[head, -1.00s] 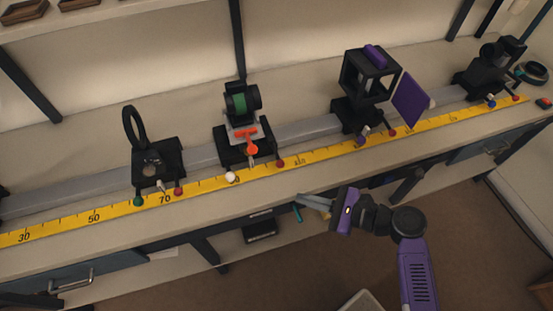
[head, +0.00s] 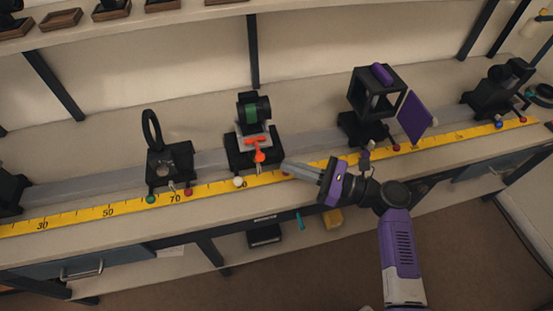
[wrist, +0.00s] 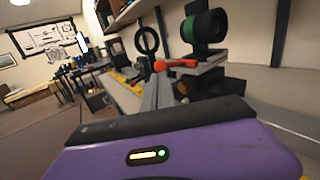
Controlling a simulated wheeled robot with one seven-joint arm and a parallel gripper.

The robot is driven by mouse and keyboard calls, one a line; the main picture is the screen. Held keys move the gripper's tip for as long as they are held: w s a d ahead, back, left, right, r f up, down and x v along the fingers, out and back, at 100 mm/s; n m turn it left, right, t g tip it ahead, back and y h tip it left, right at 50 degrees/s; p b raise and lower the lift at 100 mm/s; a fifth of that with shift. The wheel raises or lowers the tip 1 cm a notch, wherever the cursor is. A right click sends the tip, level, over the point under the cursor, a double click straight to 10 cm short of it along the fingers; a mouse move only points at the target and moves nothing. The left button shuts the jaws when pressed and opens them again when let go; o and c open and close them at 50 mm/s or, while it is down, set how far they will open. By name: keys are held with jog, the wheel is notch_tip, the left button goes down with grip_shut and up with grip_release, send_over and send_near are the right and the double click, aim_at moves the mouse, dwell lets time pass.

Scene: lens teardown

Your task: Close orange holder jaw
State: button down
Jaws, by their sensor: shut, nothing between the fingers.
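The orange holder jaw (head: 258,148) sits on the front of a black and grey holder (head: 243,160) on the rail. A black cylinder with a green band (head: 254,112) rests on top of this holder. In the wrist view the orange jaw (wrist: 175,65) shows as a bar with a rounded end, below the green-banded cylinder (wrist: 204,26). My gripper (head: 285,166) is shut and empty. Its tips are just right of the orange jaw and apart from it in the head view. In the wrist view the gripper (wrist: 155,95) points toward the holder's left side.
A yellow ruler (head: 105,212) runs along the bench front. A black ring holder (head: 168,165) stands to the left. A black cage (head: 377,92) with a purple plate (head: 415,117) stands to the right. Small coloured knobs line the rail's front.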

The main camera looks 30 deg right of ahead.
aim_at(258, 148)
jog(key=shift+p+x, duration=0.3)
jog(key=shift+x, duration=1.9)
jog(key=shift+w+d+r, duration=0.1)
jog(key=shift+w+d, duration=0.1)
jog(key=shift+w, duration=0.45)
jog(key=shift+w+d, duration=0.2)
jog(key=shift+w, duration=0.5)
